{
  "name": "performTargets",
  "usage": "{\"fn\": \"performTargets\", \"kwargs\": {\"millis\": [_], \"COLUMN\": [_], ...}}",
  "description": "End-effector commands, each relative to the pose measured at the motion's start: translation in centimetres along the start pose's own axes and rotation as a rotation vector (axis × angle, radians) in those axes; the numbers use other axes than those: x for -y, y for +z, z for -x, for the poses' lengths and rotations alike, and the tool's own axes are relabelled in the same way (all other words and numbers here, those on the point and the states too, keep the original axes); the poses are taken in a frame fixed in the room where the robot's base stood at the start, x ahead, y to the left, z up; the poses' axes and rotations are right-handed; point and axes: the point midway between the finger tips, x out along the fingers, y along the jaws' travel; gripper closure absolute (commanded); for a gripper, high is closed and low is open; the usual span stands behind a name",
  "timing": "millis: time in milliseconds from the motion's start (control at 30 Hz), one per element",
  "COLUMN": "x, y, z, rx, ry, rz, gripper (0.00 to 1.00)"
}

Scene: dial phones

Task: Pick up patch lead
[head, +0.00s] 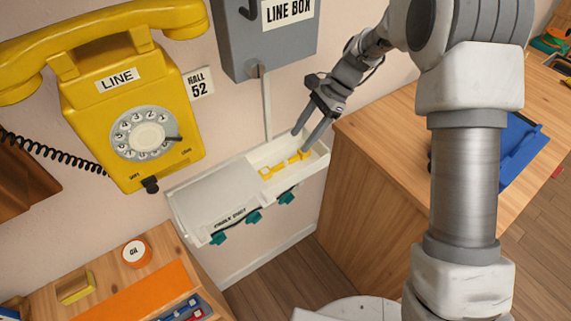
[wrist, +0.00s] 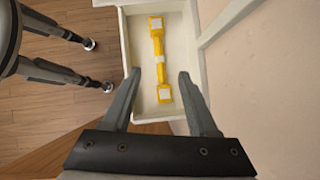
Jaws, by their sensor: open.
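The patch lead appears to be the yellow piece with two blocky ends (head: 286,165) lying in the right part of a white wall tray (head: 190,212). In the wrist view the yellow piece (wrist: 157,42) lies lengthwise, its near end between and just beyond my fingers. My gripper (head: 301,142) is open and empty, pointing down over the tray's right end. In the wrist view its fingers (wrist: 160,75) straddle the line of the piece without visibly gripping it. The exact height gap cannot be told.
A yellow dial phone (head: 145,135) and a grey line box (head: 262,50) hang on the wall above the tray. A wooden cabinet (head: 375,190) stands close at right. Teal hooks (head: 253,217) line the tray's front. An orange-topped bench is at lower left.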

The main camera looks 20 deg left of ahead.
Motion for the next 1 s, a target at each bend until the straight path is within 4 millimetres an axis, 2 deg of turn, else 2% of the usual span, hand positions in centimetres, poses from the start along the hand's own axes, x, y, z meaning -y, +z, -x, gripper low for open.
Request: {"fn": "performTargets", "kwargs": {"millis": [33,100,367,667,900,933,1000], "x": [0.0,0.0,0.0,0.0,0.0,0.0,0.0], "y": [-0.1,0.0,-0.1,-0.3,-0.3,-0.3,-0.3], "z": [-1.1,-1.9,-3.3,-7.5,-7.8,-7.8,-7.8], "rx": [0.0,0.001,0.0,0.001,-0.001,-0.001,-0.001], "ry": [0.002,0.002,0.0,0.002,-0.001,-0.001,-0.001], "rz": [0.001,0.0,0.0,0.001,0.001,0.001,0.0], "gripper": [0.4,0.4,0.4,0.4,0.4,0.42,0.55]}}
